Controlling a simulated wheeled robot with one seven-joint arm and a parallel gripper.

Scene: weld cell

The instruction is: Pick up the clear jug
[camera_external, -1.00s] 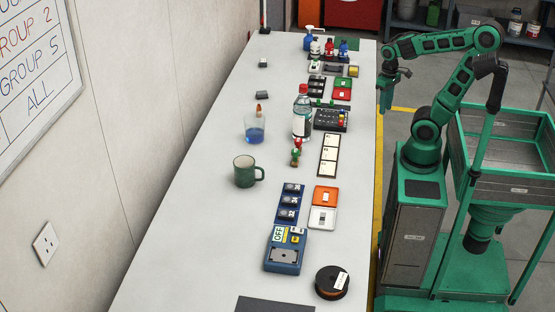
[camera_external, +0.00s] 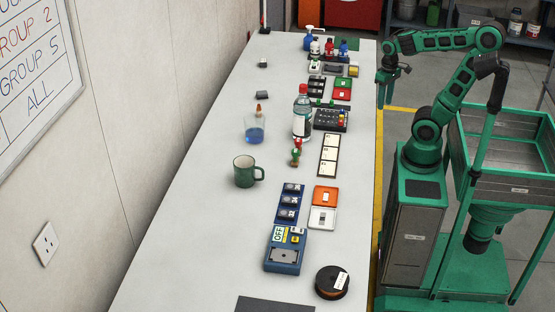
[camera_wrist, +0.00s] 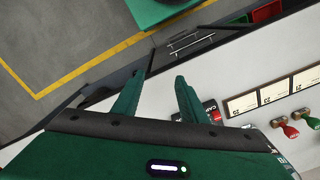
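A clear jug (camera_external: 254,131) with blue liquid in its lower part stands upright on the long table, left of the bottle with a red cap. An orange tip rises above its rim; whether this is in the jug or behind it I cannot tell. My gripper (camera_external: 385,90) hangs off the table's right edge, well apart from the jug and to its right. In the wrist view my gripper (camera_wrist: 156,88) shows two spread fingers with nothing between them. The jug is not visible in the wrist view.
A green mug (camera_external: 246,172) stands in front of the jug. The table (camera_external: 205,165) is clear left of the jug, up to the wall.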

